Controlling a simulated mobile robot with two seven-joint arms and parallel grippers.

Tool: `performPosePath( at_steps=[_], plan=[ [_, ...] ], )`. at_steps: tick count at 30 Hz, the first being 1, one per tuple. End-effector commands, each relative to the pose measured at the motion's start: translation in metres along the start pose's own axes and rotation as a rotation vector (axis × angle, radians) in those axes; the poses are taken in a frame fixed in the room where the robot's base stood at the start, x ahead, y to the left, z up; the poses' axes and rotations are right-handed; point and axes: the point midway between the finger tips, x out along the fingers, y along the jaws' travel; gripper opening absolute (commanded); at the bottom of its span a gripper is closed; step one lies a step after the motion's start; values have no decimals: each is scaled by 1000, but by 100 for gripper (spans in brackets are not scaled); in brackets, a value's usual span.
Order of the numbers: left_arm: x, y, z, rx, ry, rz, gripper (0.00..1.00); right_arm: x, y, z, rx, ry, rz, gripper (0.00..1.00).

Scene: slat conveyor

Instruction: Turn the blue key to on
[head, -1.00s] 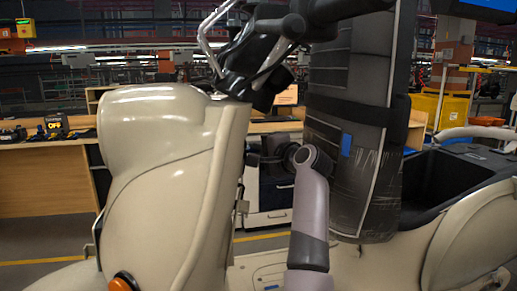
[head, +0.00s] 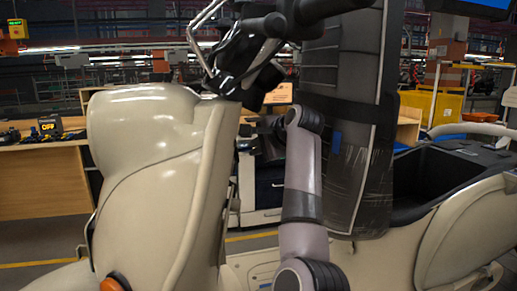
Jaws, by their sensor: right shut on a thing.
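A cream scooter body with a tall front shield (head: 160,150) fills the left and middle of the head view. My right gripper (head: 243,146) is at the inner side of this shield, below the dark handlebar (head: 245,70). It is small and dark here, and its fingertips are hard to make out. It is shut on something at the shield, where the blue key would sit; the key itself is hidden. My left gripper is not in view.
A tall dark padded panel (head: 350,80) with a blue patch stands just right of my right arm. The handlebar hangs close above the arm. The scooter's open dark seat well (head: 430,180) is at the right. A wooden bench (head: 40,185) stands behind at the left.

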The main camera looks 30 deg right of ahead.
Motion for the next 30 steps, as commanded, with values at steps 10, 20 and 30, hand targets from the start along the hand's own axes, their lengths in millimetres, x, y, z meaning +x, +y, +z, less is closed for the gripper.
performPosePath(
  at_steps=[10,20,30],
  plan=[
    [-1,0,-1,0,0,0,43,0,-9,12,45,-18,112,0],
    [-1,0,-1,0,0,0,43,0,-9,13,56,-19,127,41],
    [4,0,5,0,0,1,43,-22,-10,6,57,-18,120,41]
  ],
)
